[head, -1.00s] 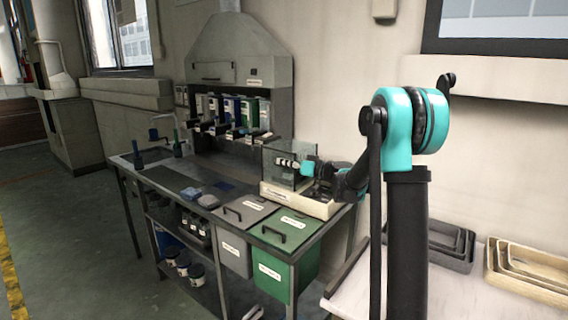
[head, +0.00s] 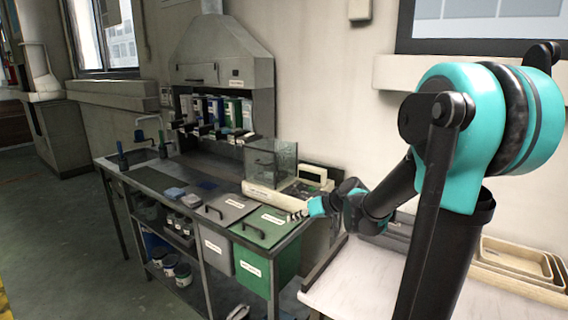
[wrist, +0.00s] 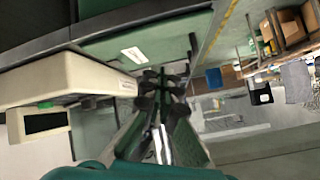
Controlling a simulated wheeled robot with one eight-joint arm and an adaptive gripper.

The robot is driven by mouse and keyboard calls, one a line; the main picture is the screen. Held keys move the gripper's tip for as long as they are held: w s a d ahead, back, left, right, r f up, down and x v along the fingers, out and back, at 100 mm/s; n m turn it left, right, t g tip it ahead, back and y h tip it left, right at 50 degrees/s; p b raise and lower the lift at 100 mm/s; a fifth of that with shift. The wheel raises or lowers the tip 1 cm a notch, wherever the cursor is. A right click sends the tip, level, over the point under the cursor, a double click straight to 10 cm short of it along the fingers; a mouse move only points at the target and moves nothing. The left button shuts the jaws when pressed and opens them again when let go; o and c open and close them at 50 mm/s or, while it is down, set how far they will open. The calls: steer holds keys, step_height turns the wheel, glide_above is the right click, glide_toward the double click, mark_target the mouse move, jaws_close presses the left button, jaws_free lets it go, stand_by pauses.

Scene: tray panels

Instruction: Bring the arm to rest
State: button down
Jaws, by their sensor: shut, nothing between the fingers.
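My gripper (head: 298,214) is at the end of my black and teal arm, over the right end of the workbench, just in front of the cream scale-like device (head: 272,196) with its glass box (head: 270,160). In the wrist view my gripper (wrist: 163,78) has its fingers together with nothing between them. Below it is the green lidded bin (head: 268,240), whose label and lid also show in the wrist view (wrist: 110,48). My gripper appears apart from both the device and the bin.
A grey lidded bin (head: 218,222) stands left of the green one. Blue cloths (head: 174,193) lie on the bench. Nested trays (head: 515,262) sit on a pale table (head: 350,275) at the right. The floor (head: 60,230) at left is open.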

steer(key=s+d+f+m+h, duration=0.1)
steer(key=s+d+f+h, duration=0.1)
steer(key=s+d+f, duration=0.2)
steer(key=s+d+f+m+g+h, duration=0.1)
steer(key=s+d+f+m+h, duration=0.1)
steer(key=s+d, duration=0.4)
steer(key=s+d+f+m+g+h, duration=0.1)
steer(key=s+d+f+m+h, duration=0.1)
steer(key=s+d+f+h, duration=0.2)
steer(key=shift+s+d+f, duration=0.25)
steer(key=shift+s+f, duration=0.25)
steer(key=shift+s, duration=0.9)
steer(key=shift+s+d+f, duration=0.3)
steer(key=shift+s+f, duration=0.25)
steer(key=shift+s, duration=0.85)
steer(key=shift+s+d+f, duration=0.25)
steer(key=shift+s+f, duration=0.25)
steer(key=shift+s, duration=0.9)
steer(key=c, duration=2.2)
jaws_free()
